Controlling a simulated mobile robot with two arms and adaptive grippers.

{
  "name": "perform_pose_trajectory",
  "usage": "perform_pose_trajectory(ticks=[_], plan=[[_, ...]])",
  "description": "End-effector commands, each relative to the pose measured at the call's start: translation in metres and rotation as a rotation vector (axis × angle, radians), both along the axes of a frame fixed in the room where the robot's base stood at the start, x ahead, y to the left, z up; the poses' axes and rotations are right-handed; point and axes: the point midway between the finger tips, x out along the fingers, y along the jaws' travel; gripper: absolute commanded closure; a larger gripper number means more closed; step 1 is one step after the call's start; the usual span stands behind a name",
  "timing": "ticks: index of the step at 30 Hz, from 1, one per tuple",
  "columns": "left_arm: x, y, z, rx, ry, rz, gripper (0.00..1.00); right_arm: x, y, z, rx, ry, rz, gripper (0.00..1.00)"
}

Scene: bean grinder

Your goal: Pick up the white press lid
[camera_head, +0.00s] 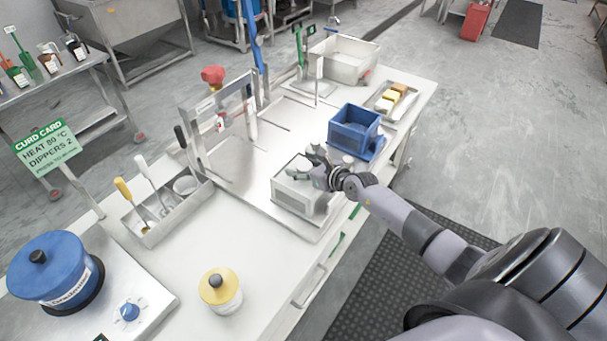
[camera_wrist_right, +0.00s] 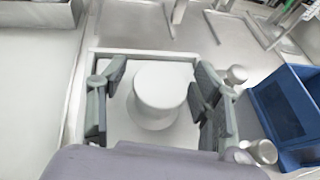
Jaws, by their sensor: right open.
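The white press lid (camera_wrist_right: 120,128) is a square white plate with a round knob (camera_wrist_right: 162,86) in its middle. It sits on a box-shaped press mould (camera_head: 293,199) on the steel tray of the table. My right gripper (camera_wrist_right: 154,90) is open, with one finger on each side of the knob in the right wrist view. Whether the fingers touch the knob cannot be told. In the head view my right gripper (camera_head: 321,176) is over the mould and hides much of the lid. My left gripper is not in view.
A blue crate (camera_head: 355,129) stands just behind and right of the mould, with small pale cylinders beside it. A press frame (camera_head: 198,128) with a red knob stands at the back left. A utensil tray (camera_head: 153,235) and a yellow-lidded jar (camera_head: 220,290) are to the left.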

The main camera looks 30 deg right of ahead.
Motion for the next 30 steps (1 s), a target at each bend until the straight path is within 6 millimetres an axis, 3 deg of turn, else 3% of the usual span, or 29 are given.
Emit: perform_pose_trajectory(ticks=[6,30], plan=[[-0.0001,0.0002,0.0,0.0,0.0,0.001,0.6,0.0003,0.0002,-0.0003,0.0,0.0,0.0,0.42],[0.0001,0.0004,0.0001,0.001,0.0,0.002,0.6,0.0001,0.0002,-0.0003,0.001,0.0,0.0,0.95]])
